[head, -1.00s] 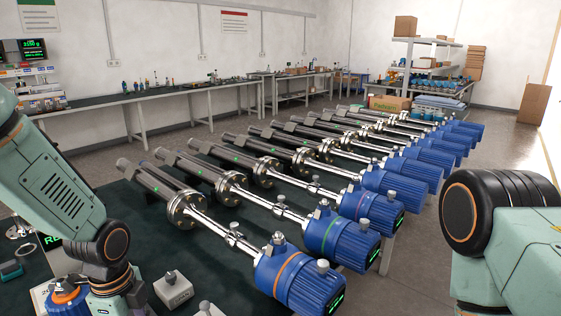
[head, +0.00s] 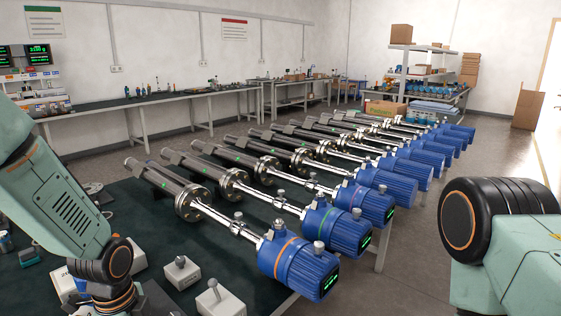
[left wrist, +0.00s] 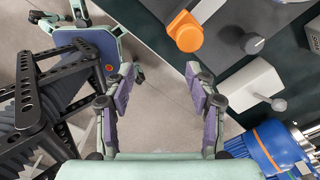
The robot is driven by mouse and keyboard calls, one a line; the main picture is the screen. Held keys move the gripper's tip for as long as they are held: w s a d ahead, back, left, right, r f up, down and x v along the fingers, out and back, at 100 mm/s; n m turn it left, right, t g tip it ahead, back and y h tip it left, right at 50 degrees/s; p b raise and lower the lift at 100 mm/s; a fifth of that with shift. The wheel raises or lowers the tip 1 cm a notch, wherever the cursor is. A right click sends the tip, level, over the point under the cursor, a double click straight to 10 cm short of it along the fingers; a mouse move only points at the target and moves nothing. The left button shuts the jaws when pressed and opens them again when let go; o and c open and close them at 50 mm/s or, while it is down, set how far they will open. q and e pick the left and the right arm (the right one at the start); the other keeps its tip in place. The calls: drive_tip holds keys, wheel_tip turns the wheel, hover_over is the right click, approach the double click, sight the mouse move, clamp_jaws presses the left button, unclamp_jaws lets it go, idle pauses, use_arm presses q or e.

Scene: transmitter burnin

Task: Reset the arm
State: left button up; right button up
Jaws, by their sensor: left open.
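My left arm (head: 55,205) comes in from the left in the head view, bent down over the near left of the dark table; its gripper is outside that view. In the left wrist view my left gripper (left wrist: 162,95) is open, with its purple-padded fingers wide apart. The table edge runs just beyond the right finger. My right arm (head: 500,235) shows at the lower right of the head view, apart from the table. Its gripper is not in view.
Several blue-headed transmitters (head: 300,265) lie in a row on the dark table (head: 235,277). Grey blocks with knobs (head: 182,272) stand at its near side. In the left wrist view, an orange-ended part (left wrist: 187,33) and a blue part (left wrist: 262,148) are close to the right finger.

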use_arm(q)
drive_tip(key=s+d+f+n+b, duration=0.2)
drive_tip(key=s+f+n+b, duration=0.1)
drive_tip(key=s+f+n, duration=0.6)
drive_tip(key=s+d+f+n+b, duration=0.2)
drive_tip(key=s+f+n+b, duration=0.2)
drive_tip(key=s+f+n, duration=0.5)
drive_tip(key=s+f, duration=0.4)
drive_tip(key=s, duration=0.2)
drive_tip(key=shift+s, duration=0.2)
